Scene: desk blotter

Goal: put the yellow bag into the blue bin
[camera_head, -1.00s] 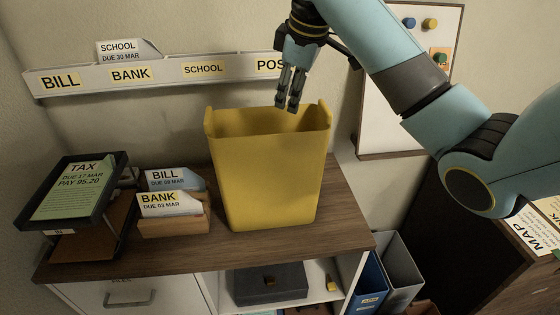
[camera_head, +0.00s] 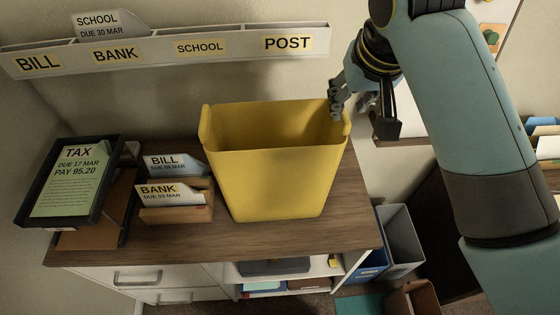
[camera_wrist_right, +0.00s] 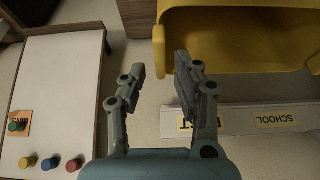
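The yellow bag (camera_head: 285,180), an open-topped upright container, stands on the wooden cabinet top. My right gripper (camera_head: 361,117) is at the bag's right rim, with its fingers apart. One finger shows over the bag's inner side and the other outside it. In the right wrist view the gripper (camera_wrist_right: 160,66) is open, and the edge of the yellow bag (camera_wrist_right: 240,62) reaches between its fingertips. I cannot tell whether they touch it. The blue bin (camera_head: 371,262) stands low at the cabinet's right side, partly hidden by the cabinet. My left gripper is not in view.
A grey bin (camera_head: 402,245) stands beside the blue bin. Left of the bag are card holders (camera_head: 178,212) and a framed TAX notice (camera_head: 70,180). A labelled wall rack (camera_head: 230,45) runs behind the bag. A brown box (camera_head: 412,298) is on the floor.

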